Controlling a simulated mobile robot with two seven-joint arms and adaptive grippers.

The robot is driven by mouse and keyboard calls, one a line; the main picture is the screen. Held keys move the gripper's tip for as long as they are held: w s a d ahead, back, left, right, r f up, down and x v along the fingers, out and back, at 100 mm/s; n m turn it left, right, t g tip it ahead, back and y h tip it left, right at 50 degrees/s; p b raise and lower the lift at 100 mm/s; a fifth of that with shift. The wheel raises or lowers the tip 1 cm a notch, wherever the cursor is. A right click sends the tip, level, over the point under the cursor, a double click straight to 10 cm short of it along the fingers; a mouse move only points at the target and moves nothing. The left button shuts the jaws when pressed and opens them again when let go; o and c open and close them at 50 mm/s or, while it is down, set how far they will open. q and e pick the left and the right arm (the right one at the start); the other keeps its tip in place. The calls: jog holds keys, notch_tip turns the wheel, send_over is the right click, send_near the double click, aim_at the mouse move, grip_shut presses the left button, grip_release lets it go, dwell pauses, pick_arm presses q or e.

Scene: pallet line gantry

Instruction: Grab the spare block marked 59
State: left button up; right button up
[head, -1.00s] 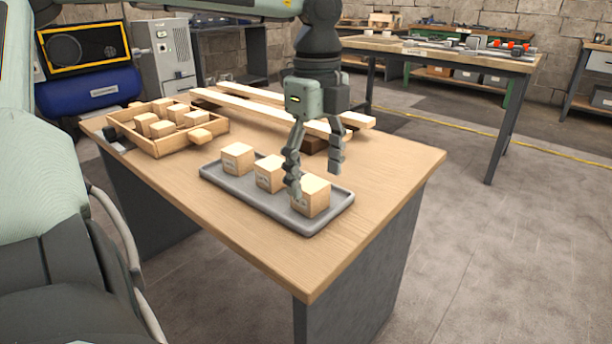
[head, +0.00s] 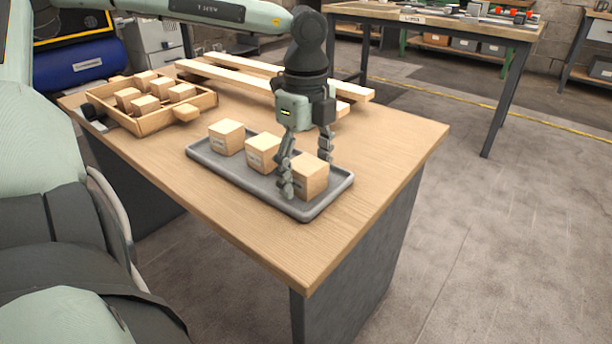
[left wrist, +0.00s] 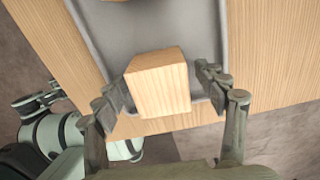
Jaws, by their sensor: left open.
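Three wooden blocks stand in a row on a grey tray (head: 240,180): a left one (head: 226,137), a middle one (head: 262,152) and a right one (head: 311,178). Their side markings are too small to read, so I cannot tell which is 59. My left gripper (head: 306,172) is open, pointing down, with its fingers on either side of the right block. In the left wrist view this block (left wrist: 158,85) sits between the open fingertips, with a gap visible on the right. What seems to be my right gripper (left wrist: 38,100) shows small at the left there.
A wooden crate (head: 150,123) holding several blocks stands at the table's far left. Long pale planks (head: 235,80) lie behind the tray. The table top (head: 390,145) is bare to the right of the tray.

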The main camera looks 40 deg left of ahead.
pick_arm(q)
jog(key=shift+f, duration=0.15)
jog(key=c, duration=1.2)
jog(key=shift+c, duration=0.4)
